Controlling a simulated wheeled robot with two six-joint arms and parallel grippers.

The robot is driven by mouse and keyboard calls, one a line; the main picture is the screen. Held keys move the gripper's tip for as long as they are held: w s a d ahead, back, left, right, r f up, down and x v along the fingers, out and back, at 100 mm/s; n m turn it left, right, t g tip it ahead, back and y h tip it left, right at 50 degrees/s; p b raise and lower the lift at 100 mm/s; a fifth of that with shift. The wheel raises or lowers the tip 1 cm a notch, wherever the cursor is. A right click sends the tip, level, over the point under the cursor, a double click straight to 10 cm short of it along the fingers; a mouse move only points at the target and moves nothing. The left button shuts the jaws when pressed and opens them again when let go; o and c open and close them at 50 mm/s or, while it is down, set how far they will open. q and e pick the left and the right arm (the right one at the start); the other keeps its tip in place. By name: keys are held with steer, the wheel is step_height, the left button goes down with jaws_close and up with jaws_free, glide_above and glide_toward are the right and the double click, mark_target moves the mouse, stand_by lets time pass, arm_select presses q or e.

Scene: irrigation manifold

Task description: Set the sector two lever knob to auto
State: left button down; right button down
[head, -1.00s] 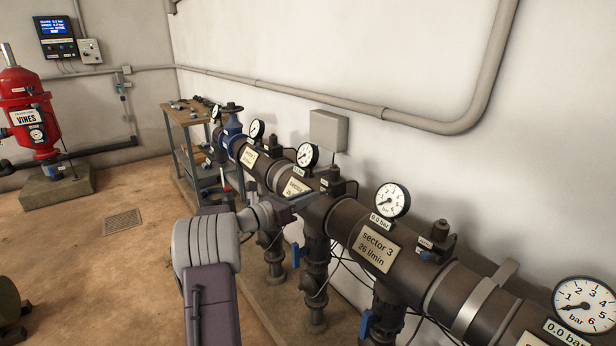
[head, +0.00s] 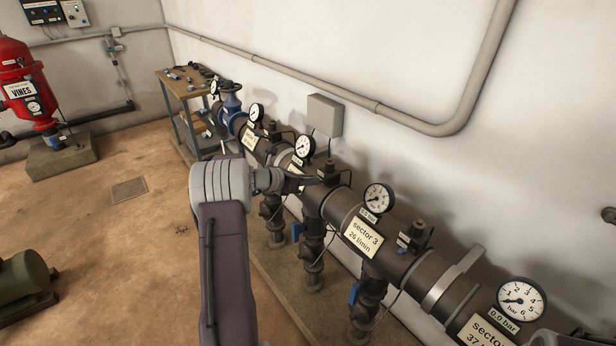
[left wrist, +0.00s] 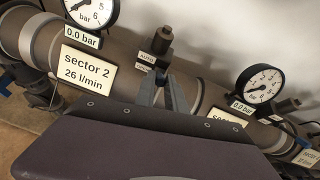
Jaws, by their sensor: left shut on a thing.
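The sector two control valve shows as a dark upright block (left wrist: 161,40) on the manifold pipe in the left wrist view, with a small AUTO label (left wrist: 147,58) beside it. It also shows in the head view (head: 328,174). My left gripper (left wrist: 163,90) is at the foot of this valve, its narrow grey fingers closed on the small lever knob. The fingers hide most of the knob, so its exact angle cannot be told. In the head view my left gripper (head: 312,182) reaches the valve from the left. My right gripper is not in view.
The sector 2 plate (left wrist: 85,70) and a pressure gauge (left wrist: 91,10) stand left of the gripper in the wrist view. Another gauge (left wrist: 259,84) is at right. The sector 3 plate (head: 363,239) lies nearer in the head view. Open floor (head: 130,250) is at left.

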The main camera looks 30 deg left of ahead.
arm_select(q)
steer(key=shift+r, duration=0.1)
steer(key=c, duration=1.4)
jaws_free()
steer(key=shift+w, duration=0.1)
steer(key=v, duration=0.9)
